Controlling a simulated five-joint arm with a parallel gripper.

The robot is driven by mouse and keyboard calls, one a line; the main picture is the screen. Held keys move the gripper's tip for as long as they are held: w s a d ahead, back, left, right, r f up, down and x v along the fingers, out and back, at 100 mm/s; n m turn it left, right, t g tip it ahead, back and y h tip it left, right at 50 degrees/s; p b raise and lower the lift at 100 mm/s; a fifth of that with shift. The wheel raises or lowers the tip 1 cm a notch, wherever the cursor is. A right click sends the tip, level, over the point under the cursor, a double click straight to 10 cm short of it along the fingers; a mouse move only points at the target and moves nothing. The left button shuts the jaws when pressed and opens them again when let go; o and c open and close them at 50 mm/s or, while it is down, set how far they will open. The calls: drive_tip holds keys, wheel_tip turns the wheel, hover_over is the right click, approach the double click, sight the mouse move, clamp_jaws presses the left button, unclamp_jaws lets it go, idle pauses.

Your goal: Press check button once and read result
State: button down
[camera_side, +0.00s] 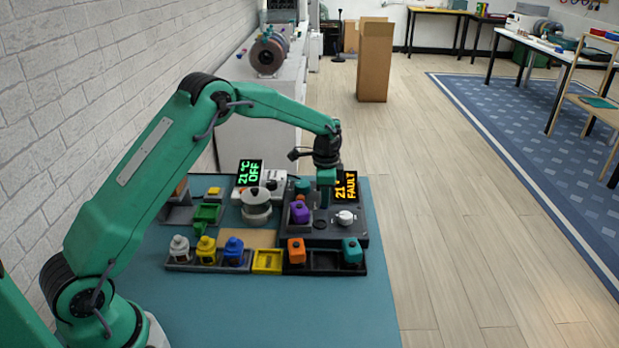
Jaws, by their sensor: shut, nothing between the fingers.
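My gripper (325,203) is shut and empty, pointing down over the dark panel (330,239) at the right of the teal table. A screen (346,187) behind it shows "21" and "FAULT" in orange, partly covered by my gripper. A second screen (250,173) to the left shows "21 °C OFF" in green. The panel carries a white knob (345,217), a dark round part (320,224) and a purple piece (299,212). I cannot tell which part is the check button, or whether my fingertips touch anything.
A front rack (210,268) holds grey, yellow and blue pieces; a dark tray (325,269) to its right holds orange and teal ones. A yellow tray (267,261) sits between. A round grey device (256,206) stands left of the panel. The table's front (270,315) is clear.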

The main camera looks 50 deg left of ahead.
drive_tip(key=shift+s+f, duration=0.2)
drive_tip(key=shift+f, duration=0.55)
wheel_tip(320, 180, up, 15)
drive_tip(key=shift+w+r, duration=0.15)
drive_tip(key=shift+w, duration=0.15)
idle(0.3)
idle(0.4)
